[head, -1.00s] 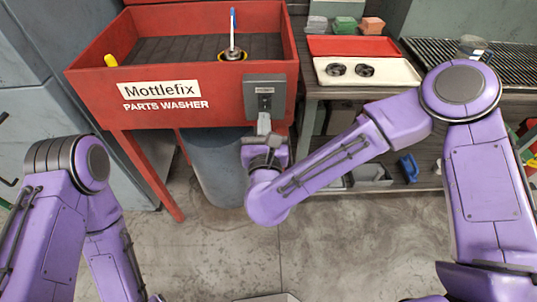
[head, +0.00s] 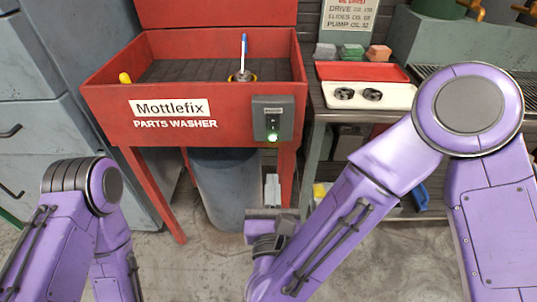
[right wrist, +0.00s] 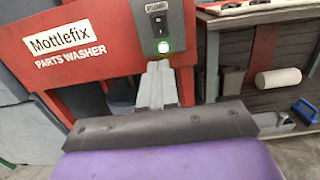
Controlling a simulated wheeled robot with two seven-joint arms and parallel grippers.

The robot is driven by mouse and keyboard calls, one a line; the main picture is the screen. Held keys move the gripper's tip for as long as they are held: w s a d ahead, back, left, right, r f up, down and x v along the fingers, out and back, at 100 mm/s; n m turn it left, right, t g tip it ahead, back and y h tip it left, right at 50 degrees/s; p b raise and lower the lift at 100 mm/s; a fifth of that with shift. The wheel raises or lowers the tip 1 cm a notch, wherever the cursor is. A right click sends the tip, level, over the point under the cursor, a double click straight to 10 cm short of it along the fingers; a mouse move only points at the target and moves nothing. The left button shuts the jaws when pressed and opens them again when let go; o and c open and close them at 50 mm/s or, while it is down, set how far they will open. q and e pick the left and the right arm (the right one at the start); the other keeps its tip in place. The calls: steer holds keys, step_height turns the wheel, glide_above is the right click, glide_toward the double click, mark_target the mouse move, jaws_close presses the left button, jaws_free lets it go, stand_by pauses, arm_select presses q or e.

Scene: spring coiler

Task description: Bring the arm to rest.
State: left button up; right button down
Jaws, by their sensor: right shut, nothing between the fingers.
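My right gripper (head: 272,188) is shut and empty, below the switch box (head: 272,120) on the front of the red parts washer (head: 205,135). A gap shows between the fingertips and the box in the head view. A green light glows on the box. In the right wrist view the gripper (right wrist: 158,82) points up toward the box (right wrist: 162,28), whose green light is lit. My left arm is at the lower left of the head view; its gripper is out of the picture.
A brush (head: 243,60) stands in the washer basin. A grey bin (head: 228,188) is under the washer. A bench at right holds a red tray (head: 360,71) and a cream tray (head: 398,97) with two dark round parts. Floor in front is clear.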

steer(key=s+d+f+n+g+y, duration=0.15)
steer(key=f+n+g, duration=0.25)
steer(key=f+n, duration=0.75)
steer(key=w+d+f+n+g+y, duration=0.1)
steer(key=d+f+n+g+y, duration=0.2)
steer(key=f+n, duration=0.85)
steer(key=s+d+f+n+g+h, duration=0.35)
steer(key=s+d+f+n, duration=0.3)
steer(key=d, duration=0.25)
steer(key=s+d+f+g+h, duration=0.3)
steer(key=s+d+f+g, duration=0.25)
steer(key=s+d, duration=0.65)
step_height(320, 180, up, 12)
steer(key=p, duration=1.3)
steer(key=shift+d+r+n, duration=0.25)
steer(key=shift+d+n, duration=0.1)
steer(key=shift+d, duration=0.1)
steer(key=shift+w, duration=0.1)
